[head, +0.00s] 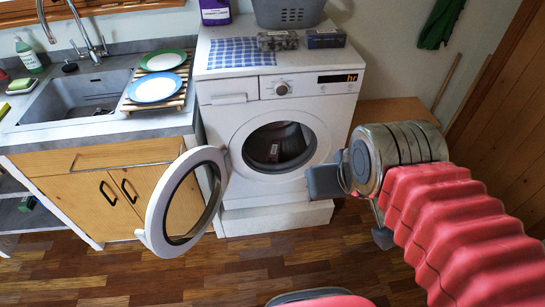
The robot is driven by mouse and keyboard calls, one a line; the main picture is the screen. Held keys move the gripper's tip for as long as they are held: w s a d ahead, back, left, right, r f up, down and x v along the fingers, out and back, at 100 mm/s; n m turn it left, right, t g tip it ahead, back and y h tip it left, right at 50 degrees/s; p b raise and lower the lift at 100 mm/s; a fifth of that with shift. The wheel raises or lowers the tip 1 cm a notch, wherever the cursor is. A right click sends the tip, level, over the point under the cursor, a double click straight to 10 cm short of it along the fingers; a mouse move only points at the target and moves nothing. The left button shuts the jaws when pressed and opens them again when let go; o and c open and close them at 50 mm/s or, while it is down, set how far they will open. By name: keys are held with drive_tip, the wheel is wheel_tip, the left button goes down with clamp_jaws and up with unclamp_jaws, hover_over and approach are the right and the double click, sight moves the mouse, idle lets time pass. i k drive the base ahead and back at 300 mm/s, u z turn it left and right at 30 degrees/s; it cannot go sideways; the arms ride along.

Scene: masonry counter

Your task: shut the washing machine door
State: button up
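The white washing machine (225,125) stands in the middle of the head view, its round opening and dark drum (290,150) exposed. Its round door (155,222), a white ring with a dark inner rim, is swung wide open to the left and hangs from the left side of the opening. My gripper (354,210) is to the right of the opening, in front of the machine's right side. Its two grey fingers are spread apart with nothing seen between them. It is well apart from the door.
A sink (85,95) and wooden cabinet (75,160) stand left of the machine, behind the open door. The wooden floor (250,265) in front looks clear.

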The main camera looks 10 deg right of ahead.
sight(157, 240)
drive_tip(key=u, duration=2.9)
drive_tip(key=i, duration=0.9)
